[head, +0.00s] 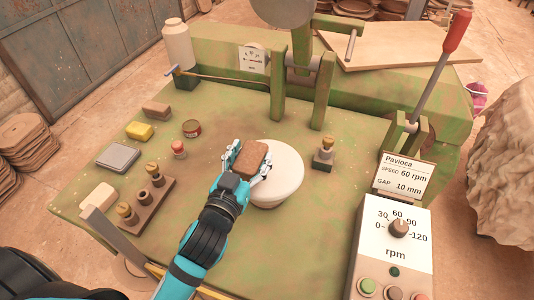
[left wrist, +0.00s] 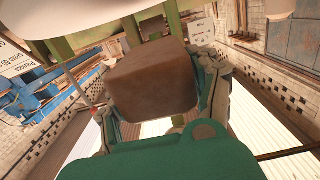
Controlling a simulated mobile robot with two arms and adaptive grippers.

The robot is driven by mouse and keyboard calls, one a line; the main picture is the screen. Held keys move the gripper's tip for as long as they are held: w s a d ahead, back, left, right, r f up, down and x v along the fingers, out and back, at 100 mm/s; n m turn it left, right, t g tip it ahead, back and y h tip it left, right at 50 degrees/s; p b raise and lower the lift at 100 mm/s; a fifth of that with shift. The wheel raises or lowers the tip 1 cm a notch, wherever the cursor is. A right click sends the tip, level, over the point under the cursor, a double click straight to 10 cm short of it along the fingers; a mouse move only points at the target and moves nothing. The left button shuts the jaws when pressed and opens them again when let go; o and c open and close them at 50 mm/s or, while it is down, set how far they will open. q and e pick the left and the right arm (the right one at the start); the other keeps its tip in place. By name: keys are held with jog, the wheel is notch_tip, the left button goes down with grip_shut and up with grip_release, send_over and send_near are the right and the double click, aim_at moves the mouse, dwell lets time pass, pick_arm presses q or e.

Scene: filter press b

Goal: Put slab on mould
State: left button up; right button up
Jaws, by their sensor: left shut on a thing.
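The slab is a brown block (head: 249,158), held between the two fingers of my left gripper (head: 247,165). In the left wrist view the slab (left wrist: 153,80) fills the space between the fingers. The mould looks to be the round white form (head: 283,175) on the green table. In the head view the slab overlaps the mould's left part. I cannot tell whether the slab touches it. My right gripper is not in view.
The green table (head: 95,208) also carries a wooden block with brass pieces (head: 148,205), a yellow block (head: 139,131), a grey box (head: 118,157) and a small can (head: 192,128). A control box (head: 393,250) stands at the right. A brass-topped stamp (head: 325,152) stands right of the mould.

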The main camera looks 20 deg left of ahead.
aim_at(267, 145)
pick_arm(q)
jog(key=w, duration=0.1)
jog(key=w+d, duration=0.1)
jog(key=w, duration=0.1)
jog(key=w+d, duration=0.1)
jog(key=shift+w+f, duration=0.1)
jog(key=shift+w, duration=0.05)
jog(key=shift+w+d+f, duration=0.1)
jog(key=shift+w, duration=0.1)
notch_tip(267, 145, down, 3)
jog(key=shift+f, duration=0.4)
jog(key=o, duration=1.6)
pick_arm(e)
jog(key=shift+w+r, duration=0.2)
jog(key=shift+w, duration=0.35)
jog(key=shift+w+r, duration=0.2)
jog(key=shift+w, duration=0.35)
